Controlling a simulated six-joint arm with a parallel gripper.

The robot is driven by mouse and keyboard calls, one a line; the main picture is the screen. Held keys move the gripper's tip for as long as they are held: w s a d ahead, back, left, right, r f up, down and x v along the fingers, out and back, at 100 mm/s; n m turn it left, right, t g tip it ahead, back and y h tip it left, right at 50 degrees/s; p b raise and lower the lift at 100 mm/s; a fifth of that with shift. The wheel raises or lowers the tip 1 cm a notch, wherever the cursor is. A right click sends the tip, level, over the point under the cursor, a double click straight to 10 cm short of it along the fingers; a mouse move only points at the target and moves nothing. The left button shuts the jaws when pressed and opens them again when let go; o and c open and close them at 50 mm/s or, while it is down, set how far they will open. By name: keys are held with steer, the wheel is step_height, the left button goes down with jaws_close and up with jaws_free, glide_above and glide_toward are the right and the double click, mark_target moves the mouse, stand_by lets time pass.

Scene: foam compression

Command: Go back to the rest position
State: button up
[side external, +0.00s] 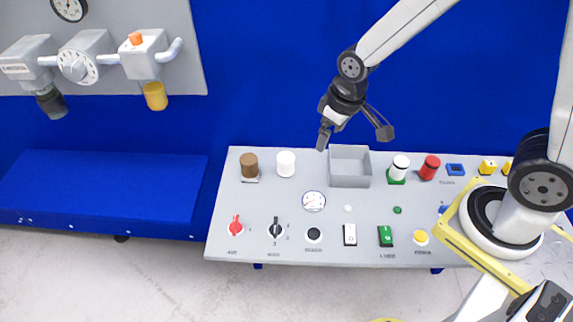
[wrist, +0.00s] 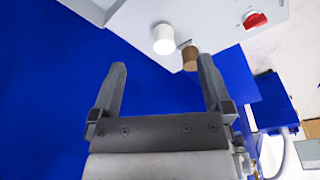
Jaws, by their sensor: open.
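My gripper (side external: 354,137) is open and empty. It hangs above the back edge of the grey control panel (side external: 225,220), over the grey open box (side external: 349,181). In the wrist view my gripper (wrist: 160,88) shows two spread fingers with nothing between them. A white cylinder (side external: 286,164) and a brown cylinder (side external: 249,166) stand on the panel's back left. The wrist view also shows the white cylinder (wrist: 163,39) and the brown cylinder (wrist: 190,58) beyond the fingertips, apart from them. The inside of the box looks empty.
A white-topped cylinder (side external: 400,164) and a red cylinder (side external: 431,167) stand right of the box. Knobs, including a red one (side external: 236,226), and switches line the panel's front. A blue bench (side external: 100,190) and wall-mounted grey valves (side external: 85,57) are at left. Space above the panel is clear.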

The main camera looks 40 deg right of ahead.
steer(key=s+d+m, duration=0.2)
steer(key=s+d, duration=0.2)
steer(key=s, duration=0.1)
steer(key=shift+s+d+r+t, duration=0.3)
steer(key=shift+s+d+r, duration=0.05)
steer(key=shift+d+r, duration=0.1)
